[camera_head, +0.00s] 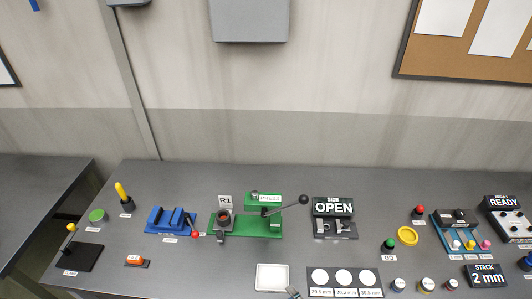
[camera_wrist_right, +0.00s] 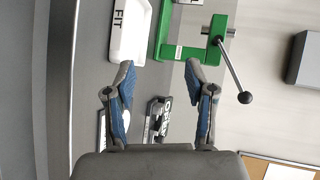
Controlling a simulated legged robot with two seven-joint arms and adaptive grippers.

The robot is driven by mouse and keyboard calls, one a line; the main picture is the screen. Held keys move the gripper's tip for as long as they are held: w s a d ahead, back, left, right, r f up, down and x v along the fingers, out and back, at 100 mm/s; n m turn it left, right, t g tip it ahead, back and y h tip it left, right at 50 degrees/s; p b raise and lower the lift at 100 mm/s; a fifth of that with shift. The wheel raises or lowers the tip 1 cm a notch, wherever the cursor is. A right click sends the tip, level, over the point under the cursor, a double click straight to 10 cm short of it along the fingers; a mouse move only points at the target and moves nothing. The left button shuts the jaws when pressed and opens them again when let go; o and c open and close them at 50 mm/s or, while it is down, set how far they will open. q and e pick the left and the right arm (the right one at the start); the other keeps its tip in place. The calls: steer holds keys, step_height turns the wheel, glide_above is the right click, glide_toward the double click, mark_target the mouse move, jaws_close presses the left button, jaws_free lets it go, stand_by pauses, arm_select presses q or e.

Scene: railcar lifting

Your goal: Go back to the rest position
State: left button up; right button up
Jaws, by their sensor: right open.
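My right gripper (camera_wrist_right: 160,68) is open in the right wrist view, its two blue-padded fingers spread with nothing between them. Beyond its fingertips are the white tray marked FIT (camera_wrist_right: 128,38) and the green press (camera_wrist_right: 172,50). The size gauge with the OPEN sign (camera_wrist_right: 158,122) shows between the fingers, lower down. In the head view a small grey-blue tip (camera_head: 293,292) shows at the bottom edge beside the white tray (camera_head: 272,277); I cannot tell for sure that it is my gripper. My left gripper is not in view.
The green press (camera_head: 245,222) has a lever with a black knob (camera_head: 303,199) sticking up. Buttons and small parts crowd the right side.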

steer(key=s+d+f+n+g+h, duration=0.35)
steer(key=s+d+n+g, duration=0.2)
steer(key=s+n, duration=0.2)
steer(key=s+d+f+n+g+h, duration=0.2)
steer(key=s+d+n+g+h, duration=0.2)
steer(key=s+d+n, duration=0.3)
steer(key=s+f+b, duration=0.2)
steer(key=s+f, duration=0.1)
steer(key=f, duration=2.7)
steer(key=s+d+f+g+b, duration=0.2)
steer(key=s+f, duration=1.4)
steer(key=s, duration=0.1)
steer(key=shift+s+d+f+m, duration=0.15)
steer(key=shift+d+f+m, duration=0.1)
steer(key=shift+d+m, duration=0.1)
steer(key=shift+a, duration=0.1)
